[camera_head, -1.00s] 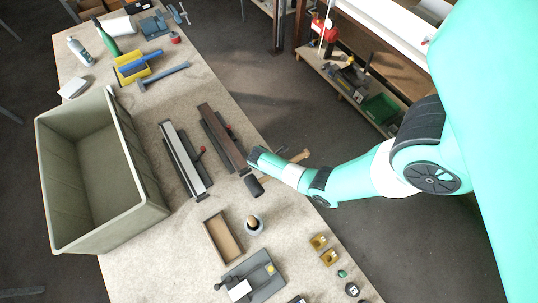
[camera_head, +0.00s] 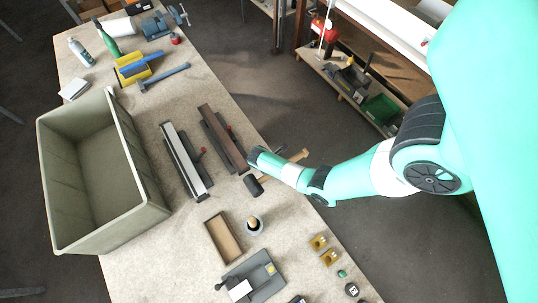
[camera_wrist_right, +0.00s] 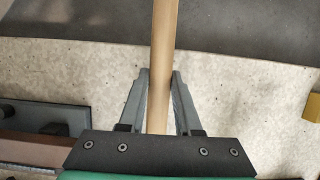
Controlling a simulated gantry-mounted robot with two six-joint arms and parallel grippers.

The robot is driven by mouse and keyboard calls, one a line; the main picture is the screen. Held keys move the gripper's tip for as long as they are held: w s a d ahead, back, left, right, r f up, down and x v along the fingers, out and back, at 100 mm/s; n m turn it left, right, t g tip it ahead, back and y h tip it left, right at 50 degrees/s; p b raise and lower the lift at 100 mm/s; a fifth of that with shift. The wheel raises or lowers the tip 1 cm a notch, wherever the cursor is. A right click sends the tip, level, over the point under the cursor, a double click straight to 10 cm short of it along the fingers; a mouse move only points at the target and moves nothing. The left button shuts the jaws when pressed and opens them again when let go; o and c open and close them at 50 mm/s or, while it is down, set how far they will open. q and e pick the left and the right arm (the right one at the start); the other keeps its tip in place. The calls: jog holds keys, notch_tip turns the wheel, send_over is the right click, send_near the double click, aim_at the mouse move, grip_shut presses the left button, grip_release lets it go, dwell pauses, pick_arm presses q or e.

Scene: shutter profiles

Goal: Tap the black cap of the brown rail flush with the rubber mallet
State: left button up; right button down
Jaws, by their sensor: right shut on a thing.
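The brown rail (camera_head: 221,138) lies in a dark holder on the bench, and part of it shows at the lower left of the right wrist view (camera_wrist_right: 30,150). Its black cap cannot be made out; the mallet and my wrist are close to the rail's near end. The rubber mallet has a black head (camera_head: 253,185) just beyond the rail's near end and a pale wooden handle (camera_wrist_right: 161,60). My right gripper (camera_wrist_right: 160,75) is shut on the handle, with one finger on each side. In the head view my wrist mostly hides this grip. My left gripper is not in view.
A white-topped rail (camera_head: 186,160) lies left of the brown one. A large grey-green crate (camera_head: 150,215) stands at the left. A brown tray (camera_head: 222,238), a grey cup (camera_head: 254,225) and yellow blocks (camera_head: 319,242) lie nearer. Bare bench lies between the crate and the tray.

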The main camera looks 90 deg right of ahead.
jog(key=w+d+b, duration=0.2)
jog(key=d, duration=0.1)
jog(key=shift+w+d+f+b, duration=0.2)
jog(key=shift+w+b, duration=0.1)
jog(key=shift+b, duration=0.1)
jog(key=shift+d+r, duration=0.1)
jog(key=shift+r, duration=0.05)
jog(key=shift+r+p, duration=0.2)
jog(key=shift+p, duration=0.15)
jog(key=shift+s+a+r+p, duration=0.15)
jog(key=shift+s+a+p, duration=0.1)
jog(key=shift+a+p, duration=0.25)
jog(key=shift+s+a+r+p, duration=0.1)
jog(key=shift+s+a+p, duration=0.15)
jog(key=shift+a+p, duration=0.2)
jog(key=shift+s+a+f, duration=0.1)
jog(key=shift+a+f, duration=0.05)
jog(key=shift+f, duration=0.1)
